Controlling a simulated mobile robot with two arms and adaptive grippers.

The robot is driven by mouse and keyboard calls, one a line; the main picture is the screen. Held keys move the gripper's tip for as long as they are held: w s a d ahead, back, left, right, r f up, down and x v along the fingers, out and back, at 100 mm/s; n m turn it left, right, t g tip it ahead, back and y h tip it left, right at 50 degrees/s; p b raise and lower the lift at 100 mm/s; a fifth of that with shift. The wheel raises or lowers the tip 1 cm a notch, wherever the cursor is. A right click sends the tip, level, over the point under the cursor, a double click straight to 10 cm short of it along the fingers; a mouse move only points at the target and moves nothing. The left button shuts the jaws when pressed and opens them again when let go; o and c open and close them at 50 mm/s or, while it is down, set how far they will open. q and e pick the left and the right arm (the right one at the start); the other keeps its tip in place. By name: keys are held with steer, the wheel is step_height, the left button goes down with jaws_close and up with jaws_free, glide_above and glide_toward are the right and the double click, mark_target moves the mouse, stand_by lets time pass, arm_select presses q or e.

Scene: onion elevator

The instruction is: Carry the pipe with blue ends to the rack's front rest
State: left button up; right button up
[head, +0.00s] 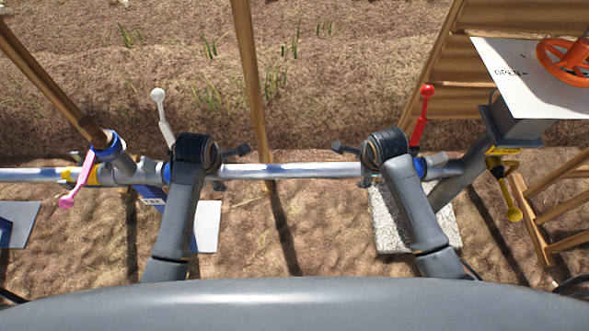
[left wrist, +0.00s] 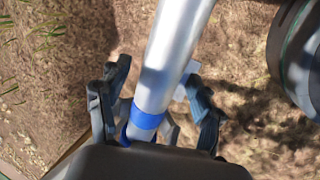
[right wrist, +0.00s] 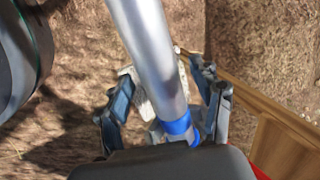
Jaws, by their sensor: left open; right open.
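The silver pipe with blue ends (head: 290,170) lies level across the middle of the head view, between a tee fitting on the left and a grey upright pipe on the right. Its blue bands also show in the left wrist view (left wrist: 146,119) and right wrist view (right wrist: 178,125). My left gripper (head: 229,169) is open, with its fingers on either side of the pipe near the left end. My right gripper (head: 355,166) is open around the pipe near the right end. My wrists partly hide both pipe ends. I cannot identify the rack's front rest.
A white-handled lever (head: 162,115) and pink lever (head: 77,180) stand left; a red lever (head: 421,115) and yellow lever (head: 507,190) stand right. A sign with an orange wheel (head: 567,62) is upper right. A wooden post (head: 249,75) rises behind the pipe.

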arm_select(q)
steer(key=shift+c, duration=0.4)
arm_select(e)
steer(key=shift+c, duration=0.4)
arm_select(q)
jaws_close()
arm_select(e)
jaws_close()
arm_select(q)
steer(key=shift+r, duration=0.2)
arm_select(e)
steer(key=shift+r, duration=0.2)
